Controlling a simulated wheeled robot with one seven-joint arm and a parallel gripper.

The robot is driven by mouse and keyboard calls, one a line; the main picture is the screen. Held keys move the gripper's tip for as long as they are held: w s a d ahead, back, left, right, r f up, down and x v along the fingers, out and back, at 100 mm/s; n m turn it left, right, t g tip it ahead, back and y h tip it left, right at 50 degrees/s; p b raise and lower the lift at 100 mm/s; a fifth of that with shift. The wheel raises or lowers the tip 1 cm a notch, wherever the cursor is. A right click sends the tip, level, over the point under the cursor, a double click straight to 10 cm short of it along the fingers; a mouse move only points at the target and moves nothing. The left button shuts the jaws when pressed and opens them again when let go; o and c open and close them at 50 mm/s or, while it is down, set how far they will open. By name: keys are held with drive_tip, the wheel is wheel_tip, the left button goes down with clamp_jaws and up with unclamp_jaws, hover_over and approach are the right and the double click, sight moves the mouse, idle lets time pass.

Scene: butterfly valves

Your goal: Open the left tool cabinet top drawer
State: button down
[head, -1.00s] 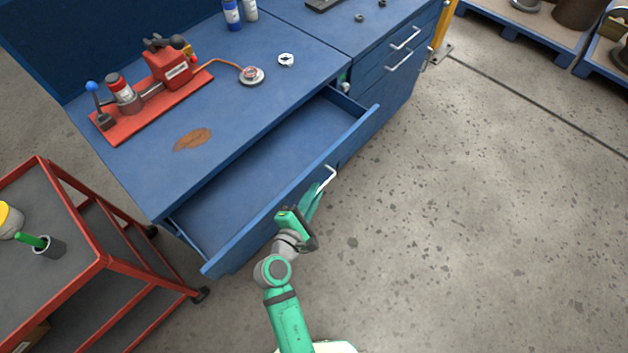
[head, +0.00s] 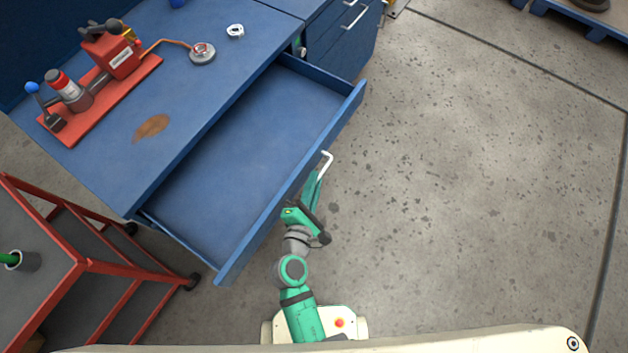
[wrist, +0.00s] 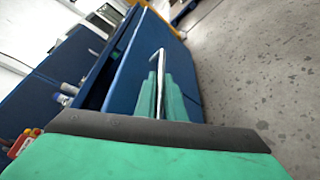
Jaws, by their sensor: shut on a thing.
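The top drawer (head: 250,130) of the left blue tool cabinet (head: 190,95) is pulled far out, and its inside looks empty. A white bar handle (head: 326,163) is on the drawer's front. My green gripper (head: 314,188) is at the near end of this handle and shut on it. In the wrist view the green fingers (wrist: 160,98) lie on both sides of the handle (wrist: 160,70), against the blue drawer front (wrist: 130,80). The handle's near end is hidden by my gripper.
A red fixture (head: 100,80), a wired round device (head: 202,53) and a brown stain (head: 151,127) are on the cabinet top. A red cart (head: 80,262) stands at the left, close to the drawer's near corner. Grey floor (head: 470,190) on the right is open.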

drive_tip(key=c, duration=2.1)
unclamp_jaws()
drive_tip(key=v, duration=1.1)
drive_tip(key=shift+w, duration=0.1)
